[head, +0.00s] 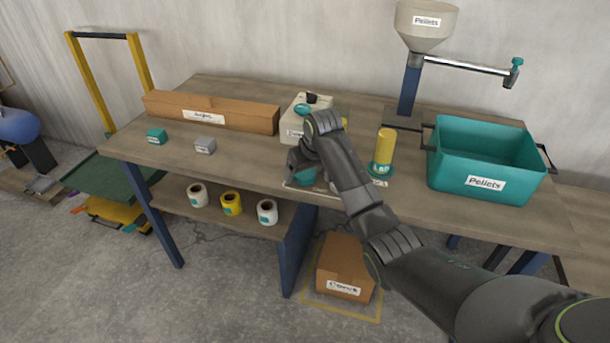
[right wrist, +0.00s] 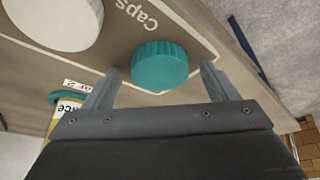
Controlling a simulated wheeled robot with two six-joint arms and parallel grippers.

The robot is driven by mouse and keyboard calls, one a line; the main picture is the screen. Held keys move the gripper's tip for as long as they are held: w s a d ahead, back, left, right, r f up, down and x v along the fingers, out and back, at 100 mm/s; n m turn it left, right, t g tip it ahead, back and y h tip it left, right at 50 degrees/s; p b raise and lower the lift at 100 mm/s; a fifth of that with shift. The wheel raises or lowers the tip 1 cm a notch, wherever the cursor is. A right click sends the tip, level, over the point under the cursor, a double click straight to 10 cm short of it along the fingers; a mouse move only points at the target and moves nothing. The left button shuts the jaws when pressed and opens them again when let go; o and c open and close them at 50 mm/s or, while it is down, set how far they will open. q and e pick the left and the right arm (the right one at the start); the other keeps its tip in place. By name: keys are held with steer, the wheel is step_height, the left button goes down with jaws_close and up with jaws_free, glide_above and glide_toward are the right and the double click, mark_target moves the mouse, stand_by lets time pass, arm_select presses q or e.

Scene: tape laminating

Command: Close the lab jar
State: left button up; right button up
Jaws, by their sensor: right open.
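My left gripper is out of view.
A white round thing (right wrist: 58,18) lies beside the cap. A teal Pellets bin (head: 485,183) stands on the right and a long cardboard box (head: 235,118) on the left. The front left of the bench is mostly clear.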

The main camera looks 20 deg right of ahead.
mark_target(306, 174)
steer(key=c, duration=1)
steer(key=shift+r, duration=0.1)
steer(key=shift+c, duration=0.2)
step_height(306, 174, up, 10)
steer(key=p, duration=0.1)
